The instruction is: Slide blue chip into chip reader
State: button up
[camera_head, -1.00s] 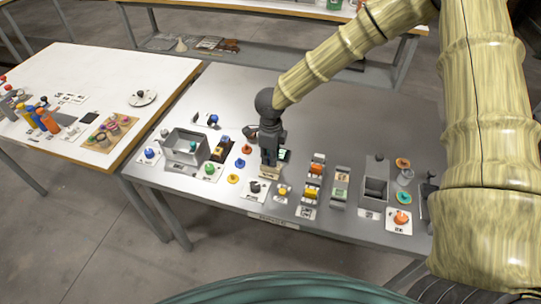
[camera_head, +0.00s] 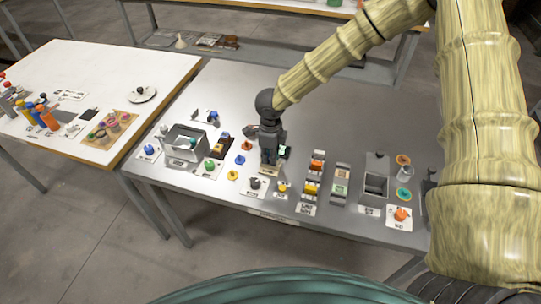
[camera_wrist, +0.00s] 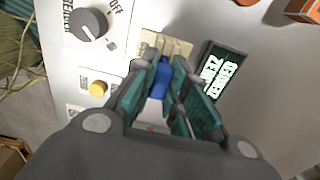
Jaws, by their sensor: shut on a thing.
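The blue chip (camera_wrist: 161,78) is held between my gripper's fingers, upright in the wrist view. My gripper (camera_wrist: 163,98) is shut on it. The chip's far end meets or overlaps the beige block of the chip reader (camera_wrist: 178,47); I cannot tell how far it sits in the slot. A dark display with lit green-white text (camera_wrist: 217,76) lies just right of the block. In the head view my gripper (camera_head: 269,162) is directly over the beige reader block (camera_head: 270,172), and hides the chip.
A dark rotary knob (camera_wrist: 87,25) and a yellow button (camera_wrist: 97,88) lie left of the reader in the wrist view. In the head view, a grey bin (camera_head: 177,138) stands left and colored blocks (camera_head: 316,168) stand right. The table behind the gripper is clear.

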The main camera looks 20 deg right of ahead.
jog(key=shift+r+p, duration=1.6)
jog(key=shift+p, duration=0.2)
jog(key=shift+p, duration=0.35)
jog(key=shift+f+b, duration=0.45)
jog(key=shift+f, duration=1.15)
dwell(0.8)
jog(key=shift+r, duration=0.15)
jog(key=shift+r+p, duration=1.4)
jog(key=shift+p, duration=0.3)
jog(key=shift+f, duration=0.6)
dwell(1.0)
